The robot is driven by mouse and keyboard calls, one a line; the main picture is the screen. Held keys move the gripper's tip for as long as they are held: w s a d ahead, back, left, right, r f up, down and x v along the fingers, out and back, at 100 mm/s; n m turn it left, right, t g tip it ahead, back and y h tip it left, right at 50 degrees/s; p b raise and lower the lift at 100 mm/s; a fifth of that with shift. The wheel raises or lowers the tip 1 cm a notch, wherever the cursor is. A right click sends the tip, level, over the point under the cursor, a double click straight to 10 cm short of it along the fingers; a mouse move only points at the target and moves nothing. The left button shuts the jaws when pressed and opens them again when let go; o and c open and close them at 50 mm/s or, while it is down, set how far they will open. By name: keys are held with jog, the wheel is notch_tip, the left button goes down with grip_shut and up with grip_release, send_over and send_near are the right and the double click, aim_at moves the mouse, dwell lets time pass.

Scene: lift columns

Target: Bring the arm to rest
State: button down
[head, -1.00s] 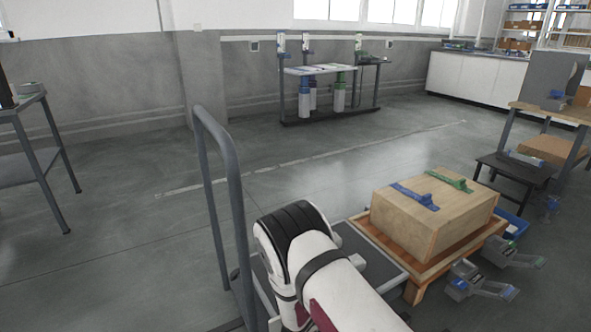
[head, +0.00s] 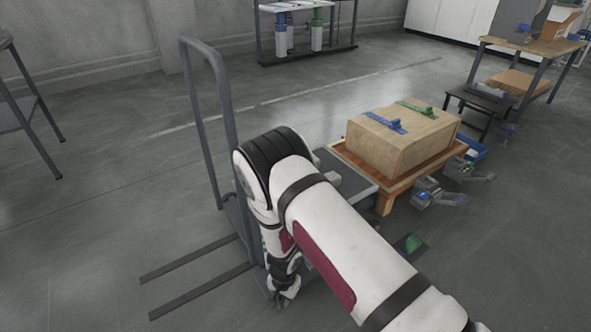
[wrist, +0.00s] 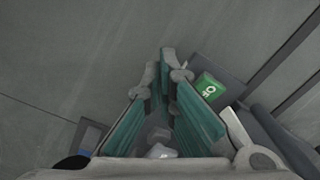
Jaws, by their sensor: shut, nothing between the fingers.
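My white arm with dark red panels reaches across the head view, bent at a black-capped joint. My gripper (head: 284,297) hangs low at the end of it, pointing down beside the grey cart (head: 352,183). In the wrist view my gripper (wrist: 166,62) shows its two teal-padded fingers with their tips together and nothing between them. A green block with white lettering (wrist: 208,87) lies to the right of the fingertips there, apart from them as far as I can tell.
The cart's tall handle (head: 190,110) stands left of my arm. A wooden box (head: 395,150) with blue and green tools sits on a low wooden stand (head: 385,203). Grey devices (head: 437,194) lie right of it.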

jog(key=w+a+r+n+y, duration=0.1)
jog(key=w+r+y, duration=0.1)
jog(key=r, duration=1.2)
jog(key=w+a+r+n+y, duration=0.1)
jog(key=r+y, duration=0.1)
jog(key=r, duration=1.3)
jog(key=s+d+r+n, duration=0.1)
jog(key=s+d+r, duration=0.3)
jog(key=r, duration=0.5)
jog(key=s+d+r+n, duration=0.1)
jog(key=s+d+r, duration=0.35)
jog(key=r, duration=0.45)
jog(key=s+d+r+h, duration=0.1)
jog(key=s+d+r, duration=0.2)
jog(key=s+d, duration=0.35)
jog(key=s+d+r+h, duration=0.2)
jog(key=s+d, duration=0.2)
jog(key=s, duration=0.6)
jog(key=s+d+r+h, duration=0.1)
jog(key=s+d+r, duration=0.2)
jog(key=s+d, duration=0.4)
notch_tip(320, 180, up, 35)
jog(key=a+n+t+p, duration=0.1)
jog(key=t+p, duration=0.3)
jog(key=p, duration=2.9)
jog(key=shift+s+a, duration=0.15)
jog(key=shift+s, duration=0.3)
